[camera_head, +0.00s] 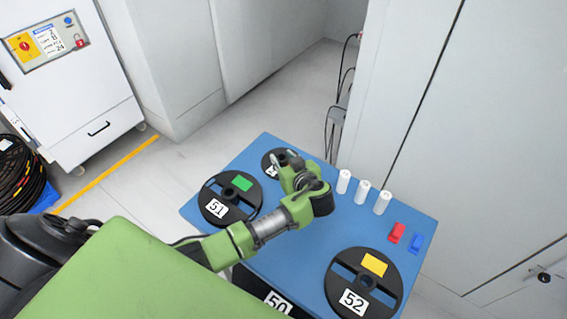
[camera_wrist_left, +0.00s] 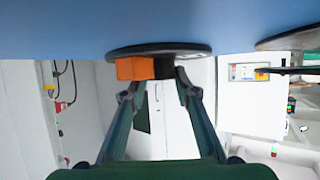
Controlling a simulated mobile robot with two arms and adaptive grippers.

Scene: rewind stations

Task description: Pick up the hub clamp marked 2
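No mark reading 2 is legible, so I cannot tell which thing is the hub clamp. My left gripper (camera_head: 287,160) is over a small black disc (camera_head: 269,158) at the back of the blue table (camera_head: 322,235), hiding much of it and its label. In the left wrist view, my left gripper (camera_wrist_left: 157,88) has its two fingers apart. An orange block (camera_wrist_left: 137,69) and a dark piece lie on the black disc's edge-on rim (camera_wrist_left: 150,49) beyond the fingertips. I see nothing held, and cannot tell if the fingers touch anything. My right gripper is not in view.
Disc 51 with a green block (camera_head: 242,183) is left; disc 52 with a yellow block (camera_head: 374,264) is front right. White cylinders (camera_head: 362,191), a red piece (camera_head: 397,233) and a blue piece (camera_head: 416,243) line the right side. A white cabinet (camera_head: 70,100) stands back left.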

